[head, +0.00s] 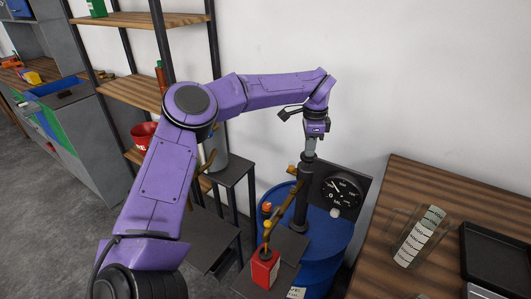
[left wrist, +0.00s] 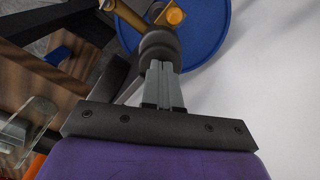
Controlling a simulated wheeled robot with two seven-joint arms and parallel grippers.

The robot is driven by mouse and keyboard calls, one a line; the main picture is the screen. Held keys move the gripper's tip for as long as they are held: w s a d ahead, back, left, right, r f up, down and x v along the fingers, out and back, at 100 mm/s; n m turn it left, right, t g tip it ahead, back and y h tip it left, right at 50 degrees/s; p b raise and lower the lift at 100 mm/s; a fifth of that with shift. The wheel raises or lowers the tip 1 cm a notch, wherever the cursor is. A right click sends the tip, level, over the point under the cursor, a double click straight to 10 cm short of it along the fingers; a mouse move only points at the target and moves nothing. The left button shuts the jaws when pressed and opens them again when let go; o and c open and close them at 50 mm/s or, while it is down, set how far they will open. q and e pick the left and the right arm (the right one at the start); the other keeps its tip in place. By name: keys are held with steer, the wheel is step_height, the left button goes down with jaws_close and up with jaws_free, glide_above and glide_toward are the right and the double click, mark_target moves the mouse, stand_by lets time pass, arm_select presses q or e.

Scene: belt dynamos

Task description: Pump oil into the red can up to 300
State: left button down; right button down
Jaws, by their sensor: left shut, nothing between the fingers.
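The red can (head: 263,270) stands upright on a dark stand (head: 290,246) in the head view. A brown spout (head: 284,215) slopes from the pump down to the can's top. The black pump (head: 302,195) rises from the blue drum (head: 328,240). A round dark gauge (head: 342,191) with white marks is behind it; its reading is too small to tell. My left gripper (head: 310,148) is shut and empty, pointing down at the pump's top. In the left wrist view its fingers (left wrist: 162,75) meet the dark pump head (left wrist: 158,45); I cannot tell whether they touch.
A wooden table (head: 450,200) at the right holds a clear jug (head: 418,238) and a black tray (head: 497,255). Shelves (head: 140,92) with a red bowl (head: 143,134) stand at the left. The white wall is close behind the drum.

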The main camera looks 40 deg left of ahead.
arm_select(q)
steer(key=shift+f+b, duration=0.35)
steer(key=shift+f, duration=0.15)
step_height(320, 180, up, 9)
steer(key=p, duration=0.5)
steer(key=shift+f, duration=0.1)
step_height(320, 180, up, 10)
steer(key=shift+r, duration=0.25)
stand_by(0.5)
